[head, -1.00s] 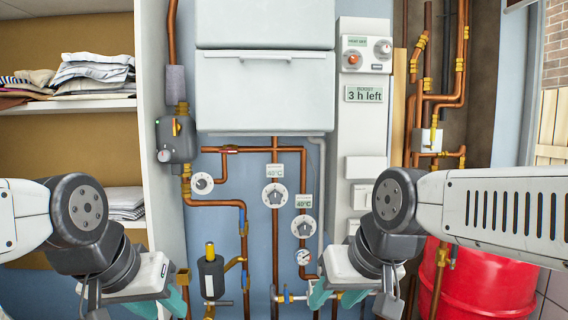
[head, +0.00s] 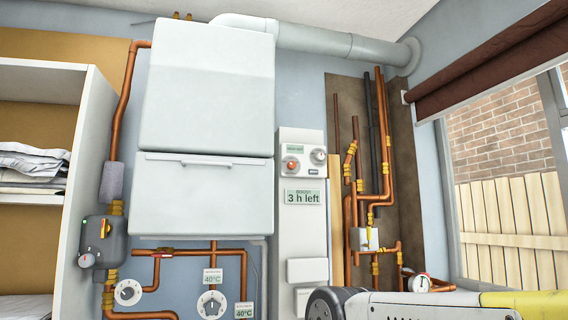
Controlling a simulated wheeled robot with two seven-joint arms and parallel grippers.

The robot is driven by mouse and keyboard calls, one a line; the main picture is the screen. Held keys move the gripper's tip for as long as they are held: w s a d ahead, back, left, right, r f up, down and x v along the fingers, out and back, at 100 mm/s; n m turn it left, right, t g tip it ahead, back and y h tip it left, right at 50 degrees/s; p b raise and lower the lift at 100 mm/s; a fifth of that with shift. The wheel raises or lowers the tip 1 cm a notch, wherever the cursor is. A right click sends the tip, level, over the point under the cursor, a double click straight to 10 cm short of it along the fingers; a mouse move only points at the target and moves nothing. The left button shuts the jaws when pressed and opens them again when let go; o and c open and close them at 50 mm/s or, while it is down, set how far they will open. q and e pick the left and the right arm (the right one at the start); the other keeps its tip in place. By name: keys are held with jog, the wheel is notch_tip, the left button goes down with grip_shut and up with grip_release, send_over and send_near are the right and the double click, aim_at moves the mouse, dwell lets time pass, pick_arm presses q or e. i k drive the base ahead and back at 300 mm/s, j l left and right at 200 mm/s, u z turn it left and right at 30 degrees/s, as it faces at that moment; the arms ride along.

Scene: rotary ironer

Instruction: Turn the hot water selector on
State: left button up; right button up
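The white control panel (head: 302,140) is on the wall right of the boiler. It carries a dial with a red-orange centre (head: 292,166), a pale knob (head: 319,156) and a small green display (head: 294,149) whose text is too small to read. Below them a display (head: 303,197) reads "3 h left". Which control is the hot water selector, and how it is set, I cannot tell. Neither of my grippers is in view. Only part of my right arm shows at the bottom right, below and right of the panel.
The white boiler (head: 204,140) hangs left of the panel. Copper pipes (head: 386,150) run to its right, with a gauge (head: 420,283) low down. Dials (head: 211,304) marked 40°C are below the boiler. A shelf unit (head: 85,150) stands at left, a window (head: 510,200) at right.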

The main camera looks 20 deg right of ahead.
aim_at(321, 156)
jog(key=z, duration=0.45)
jog(key=l+z, duration=0.15)
jog(key=z, duration=0.7)
